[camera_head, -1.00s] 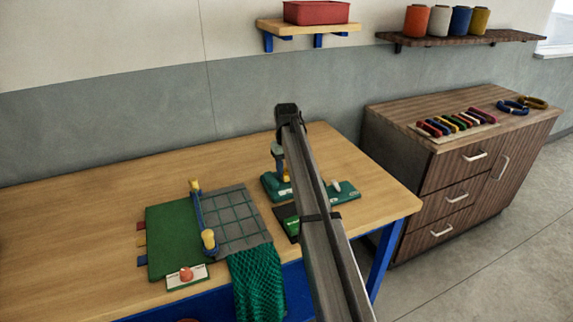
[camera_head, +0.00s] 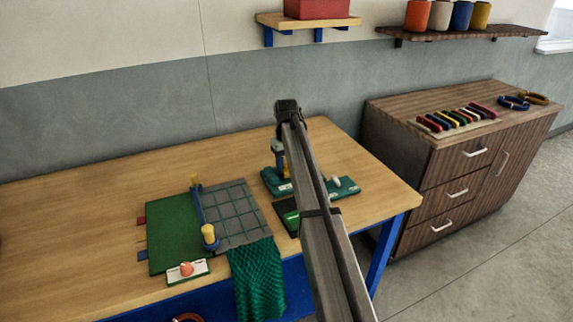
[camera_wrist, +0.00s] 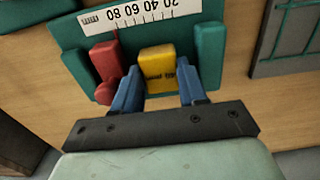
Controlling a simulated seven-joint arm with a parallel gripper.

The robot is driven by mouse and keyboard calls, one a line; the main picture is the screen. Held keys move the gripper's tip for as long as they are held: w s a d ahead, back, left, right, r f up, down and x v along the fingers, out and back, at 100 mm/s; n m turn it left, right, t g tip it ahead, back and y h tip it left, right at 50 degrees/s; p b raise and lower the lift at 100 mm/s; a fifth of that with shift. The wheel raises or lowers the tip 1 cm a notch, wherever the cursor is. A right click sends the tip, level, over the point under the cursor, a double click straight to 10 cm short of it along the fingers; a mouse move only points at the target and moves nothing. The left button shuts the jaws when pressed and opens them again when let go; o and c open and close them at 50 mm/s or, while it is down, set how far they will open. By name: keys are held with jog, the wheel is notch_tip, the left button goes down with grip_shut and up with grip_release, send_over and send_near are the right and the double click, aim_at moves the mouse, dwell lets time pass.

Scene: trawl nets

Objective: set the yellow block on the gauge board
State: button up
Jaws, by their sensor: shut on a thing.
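The yellow block (camera_wrist: 157,62) is between the blue fingers of my gripper (camera_wrist: 158,80) in the wrist view, and they are shut on it. It is over the teal gauge board (camera_wrist: 72,38), below the white numbered scale (camera_wrist: 140,14). I cannot tell whether it touches the board. A red block (camera_wrist: 104,62) stands left of it and a teal block (camera_wrist: 209,52) right of it. In the head view my gripper (camera_head: 278,165) points down at the gauge board (camera_head: 344,186).
Left on the table (camera_head: 100,170) are a green mat (camera_head: 172,235), a grey grid panel (camera_head: 238,215) and a hanging green net (camera_head: 257,278). A blue bar with yellow ends lies between mat and panel. A cabinet (camera_head: 400,155) stands right. The table's back left is clear.

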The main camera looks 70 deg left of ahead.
jog(key=shift+f, duration=0.1)
jog(key=o, duration=1.1)
jog(key=shift+o, duration=0.2)
notch_tip(320, 180, up, 14)
jog(key=shift+f, duration=0.1)
dwell(0.3)
